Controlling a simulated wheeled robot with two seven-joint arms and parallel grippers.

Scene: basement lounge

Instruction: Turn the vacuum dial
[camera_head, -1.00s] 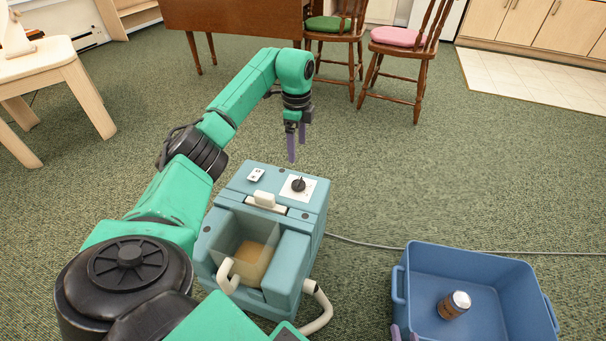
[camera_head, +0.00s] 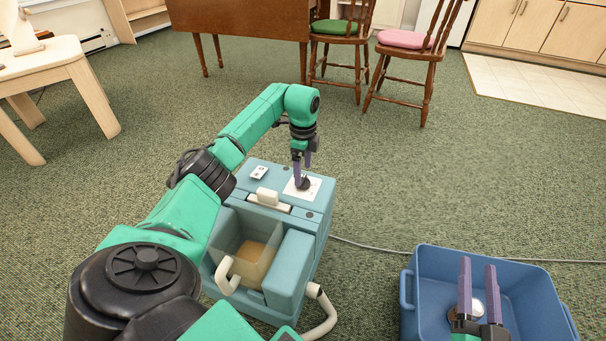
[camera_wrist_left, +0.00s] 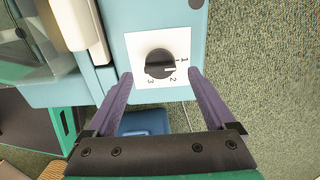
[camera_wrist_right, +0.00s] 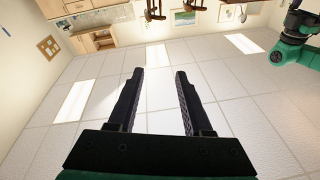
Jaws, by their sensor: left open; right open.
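The vacuum (camera_head: 285,262) is a light blue boxy machine on the carpet. Its black dial (camera_head: 303,183) sits on a white plate on the top. In the left wrist view the dial (camera_wrist_left: 158,63) has a white mark, near the printed 1 and 2, with 3 further round; the exact setting is hard to tell. My left gripper (camera_head: 303,172) is open, pointing down at the dial, one finger on each side of it in the wrist view. I cannot tell whether the fingers touch it. My right gripper (camera_head: 478,267) is open and empty, raised in front of the blue bin.
The blue bin (camera_head: 415,310) stands to the right of the vacuum, with a can (camera_head: 476,307) in it, partly hidden by my right gripper. A grey cord (camera_head: 375,246) runs across the carpet. Two chairs (camera_head: 405,62) and a wooden table (camera_head: 240,22) stand behind.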

